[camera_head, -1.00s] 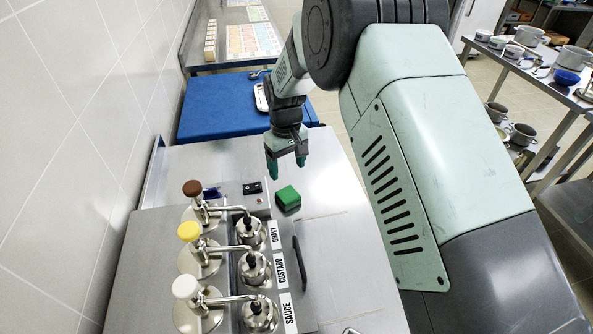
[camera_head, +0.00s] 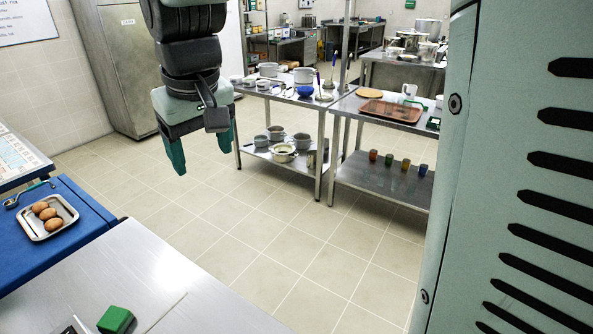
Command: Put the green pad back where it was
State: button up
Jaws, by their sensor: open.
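The green pad (camera_head: 116,319) is a small green block on a dark base. It lies on the steel counter (camera_head: 165,268) at the lower left, near the bottom edge of the view. My gripper (camera_head: 202,155) hangs above the floor at the upper left centre, its two teal fingers spread apart with nothing between them. It is well apart from the pad, up and to the right of it in the picture.
A blue surface (camera_head: 75,240) at the left bears a metal tray (camera_head: 66,222) with brown eggs. Steel shelving tables (camera_head: 330,105) with pots, a brown tray (camera_head: 391,111) and several coloured cups stand across the tiled floor (camera_head: 290,230). Open floor lies between counter and tables.

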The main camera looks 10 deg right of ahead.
jog(key=s+d+r+m+t, duration=0.1)
jog(key=s+d+m, duration=0.2)
jog(key=s+d, duration=0.5)
jog(key=s+d+r+m+t+h, duration=0.1)
jog(key=s+d+m, duration=0.2)
jog(key=s+d, duration=0.5)
jog(key=shift+s+r+t, duration=0.3)
jog(key=shift+s+r, duration=0.1)
jog(key=shift+s, duration=0.5)
